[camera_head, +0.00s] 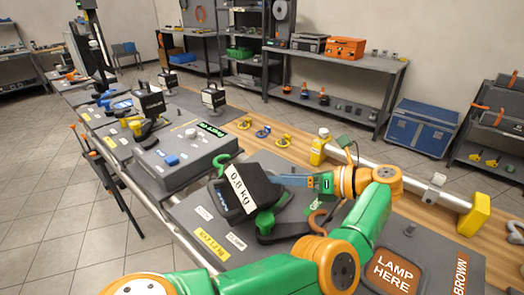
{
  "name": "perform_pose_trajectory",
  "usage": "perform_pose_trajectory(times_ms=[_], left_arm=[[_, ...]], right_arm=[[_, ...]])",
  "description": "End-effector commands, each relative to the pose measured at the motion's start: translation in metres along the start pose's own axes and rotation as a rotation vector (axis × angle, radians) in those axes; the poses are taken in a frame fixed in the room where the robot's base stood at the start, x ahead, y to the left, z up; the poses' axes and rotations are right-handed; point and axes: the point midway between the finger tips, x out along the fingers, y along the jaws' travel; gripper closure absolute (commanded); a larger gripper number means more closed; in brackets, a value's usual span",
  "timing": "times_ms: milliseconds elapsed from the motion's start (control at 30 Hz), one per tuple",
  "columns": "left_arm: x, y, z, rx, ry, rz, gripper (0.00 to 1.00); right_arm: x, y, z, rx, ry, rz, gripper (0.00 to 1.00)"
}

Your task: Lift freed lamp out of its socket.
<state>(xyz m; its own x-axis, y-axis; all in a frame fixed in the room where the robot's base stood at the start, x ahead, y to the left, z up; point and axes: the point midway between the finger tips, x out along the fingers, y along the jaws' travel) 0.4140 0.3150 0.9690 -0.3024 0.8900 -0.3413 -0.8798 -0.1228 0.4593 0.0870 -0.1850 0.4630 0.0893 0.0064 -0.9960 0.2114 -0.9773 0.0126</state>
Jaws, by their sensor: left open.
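The lamp appears to be the black block with a white "0.8 kg" label (238,189), tilted in the middle of the picture. A green part (265,222) shows under its near side and a green hook-shaped part (222,162) at its far left. How it sits in its socket is hidden. My left gripper (283,179) is open at the lamp's right side, pointing left. I cannot tell whether its fingers touch the lamp. A brown pad marked "LAMP HERE" (396,272) lies at the lower right. My right gripper is out of view.
A grey box with a blue button (182,158) stands left of the lamp. A silver tube with yellow ends (400,183) lies behind my wrist. Yellow clamps (263,131) lie beyond the lamp. More lamps and tools line the bench toward the back left.

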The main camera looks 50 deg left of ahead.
Motion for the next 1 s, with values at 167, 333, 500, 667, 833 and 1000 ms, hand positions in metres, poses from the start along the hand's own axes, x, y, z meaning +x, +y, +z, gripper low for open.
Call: perform_pose_trajectory(times_ms=[167, 333, 500, 667, 833, 1000], left_arm=[[0.026, 0.006, 0.01, 0.001, 0.001, 0.006, 0.5], [0.058, 0.003, 0.009, 0.002, 0.001, 0.004, 0.5], [0.067, -0.001, 0.005, 0.0, 0.0, 0.0, 0.5], [0.066, -0.001, 0.004, 0.0, 0.0, 0.0, 0.66], [0.066, -0.001, 0.004, 0.0, 0.0, 0.0, 1.0], [0.066, -0.001, 0.004, 0.001, 0.0, 0.001, 1.0]], right_arm=[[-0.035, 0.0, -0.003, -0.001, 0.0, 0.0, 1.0], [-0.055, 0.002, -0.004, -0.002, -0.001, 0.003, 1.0], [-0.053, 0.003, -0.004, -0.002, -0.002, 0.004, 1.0], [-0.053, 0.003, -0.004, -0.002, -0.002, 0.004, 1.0], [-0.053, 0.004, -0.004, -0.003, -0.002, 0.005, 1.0], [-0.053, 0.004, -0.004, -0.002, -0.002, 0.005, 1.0]])
